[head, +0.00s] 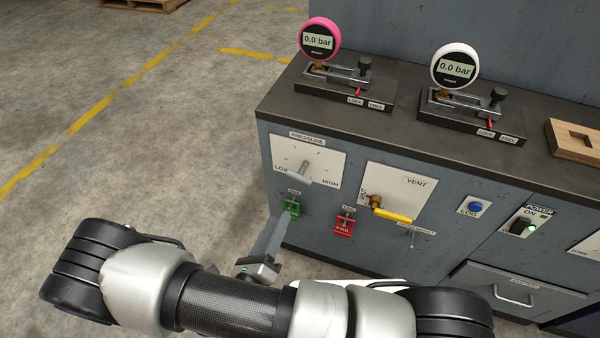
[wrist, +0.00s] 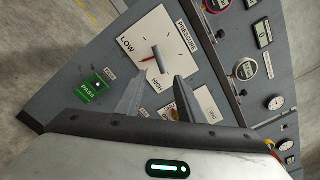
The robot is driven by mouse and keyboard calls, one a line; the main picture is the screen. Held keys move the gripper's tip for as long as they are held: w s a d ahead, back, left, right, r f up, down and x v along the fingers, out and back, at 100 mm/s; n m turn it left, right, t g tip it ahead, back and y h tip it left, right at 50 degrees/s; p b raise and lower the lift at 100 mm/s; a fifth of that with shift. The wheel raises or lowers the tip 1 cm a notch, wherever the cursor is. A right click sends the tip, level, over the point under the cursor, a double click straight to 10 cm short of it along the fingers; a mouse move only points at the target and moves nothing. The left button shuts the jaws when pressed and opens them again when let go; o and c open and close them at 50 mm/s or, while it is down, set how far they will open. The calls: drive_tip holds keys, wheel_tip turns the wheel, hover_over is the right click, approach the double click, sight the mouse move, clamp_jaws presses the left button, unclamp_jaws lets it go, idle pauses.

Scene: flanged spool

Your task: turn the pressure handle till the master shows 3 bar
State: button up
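The pressure handle (head: 299,174) is a small grey lever on a white plate marked LOW and HIGH, on the cabinet front. In the wrist view the handle (wrist: 158,60) lies just beyond my fingertips, in line with the gap between them. My gripper (wrist: 160,77) is open and empty; in the head view it (head: 275,222) is below and left of the handle, apart from it. Two gauges stand on the cabinet top, one pink-rimmed (head: 319,40) and one white-rimmed (head: 455,67). Both read 0.0 bar. I cannot tell which is the master.
A VENT valve with a yellow lever (head: 393,215) is right of the pressure plate. Below are a green PASS tag (head: 291,208) and a red FAIL tag (head: 343,224). A blue button (head: 475,208) and a lit power switch (head: 523,227) are further right.

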sight(298, 180)
drive_tip(key=b+x, duration=0.2)
drive_tip(key=x, duration=1.5)
drive_tip(key=shift+w+d+f, duration=0.1)
drive_tip(key=shift+w, duration=0.05)
